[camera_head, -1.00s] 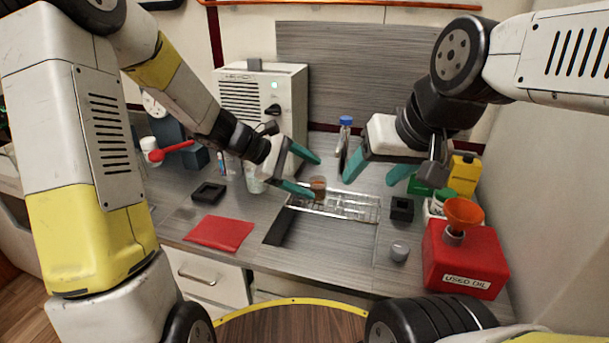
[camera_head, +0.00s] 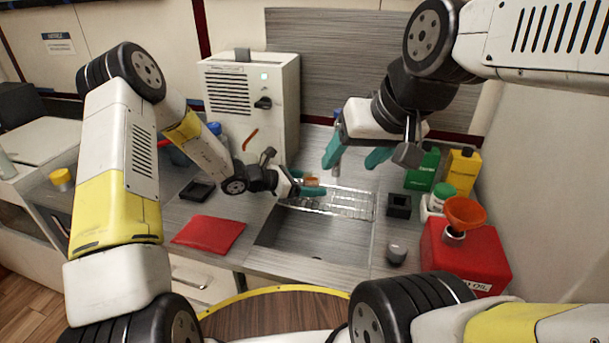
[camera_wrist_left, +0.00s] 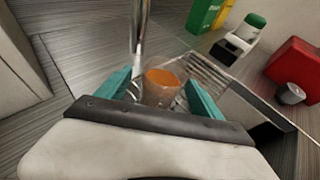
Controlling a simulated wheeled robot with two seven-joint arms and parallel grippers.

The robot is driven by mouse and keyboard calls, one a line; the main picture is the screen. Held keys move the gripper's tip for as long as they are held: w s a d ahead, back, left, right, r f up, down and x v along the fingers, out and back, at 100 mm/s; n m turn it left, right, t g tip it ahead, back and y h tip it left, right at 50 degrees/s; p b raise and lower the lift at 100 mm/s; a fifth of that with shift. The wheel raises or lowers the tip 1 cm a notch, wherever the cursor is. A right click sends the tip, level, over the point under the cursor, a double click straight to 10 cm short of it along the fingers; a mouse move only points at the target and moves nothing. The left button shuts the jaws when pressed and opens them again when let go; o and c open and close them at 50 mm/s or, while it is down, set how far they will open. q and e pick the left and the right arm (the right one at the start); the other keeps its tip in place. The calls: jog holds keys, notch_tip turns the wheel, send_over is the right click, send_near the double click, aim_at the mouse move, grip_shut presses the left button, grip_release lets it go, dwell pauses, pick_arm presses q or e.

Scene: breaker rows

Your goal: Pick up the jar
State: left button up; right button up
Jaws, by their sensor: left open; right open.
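A small clear jar with orange-brown contents (camera_wrist_left: 161,88) stands between the two teal fingers of my left gripper (camera_wrist_left: 163,93) in the left wrist view. In the head view only a bit of the orange jar (camera_head: 312,182) shows between the fingers of my left gripper (camera_head: 314,184), at the wire rack. The fingers are apart on either side of it; I cannot tell whether they touch it. My right gripper (camera_head: 353,160) is open and empty, above the counter behind the rack.
The wire rack (camera_head: 350,204) lies over the back of the sink (camera_head: 312,238). A metal faucet (camera_wrist_left: 139,35) rises close by the jar. A red used-oil can (camera_head: 462,258) with an orange funnel (camera_head: 465,213) stands at right. A red folder (camera_head: 209,233) lies at left.

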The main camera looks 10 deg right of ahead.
aim_at(319, 183)
pick_arm(q)
jog(key=x, duration=0.3)
jog(key=shift+d+f, duration=0.15)
jog(key=c, duration=1.6)
jog(key=shift+r, duration=0.2)
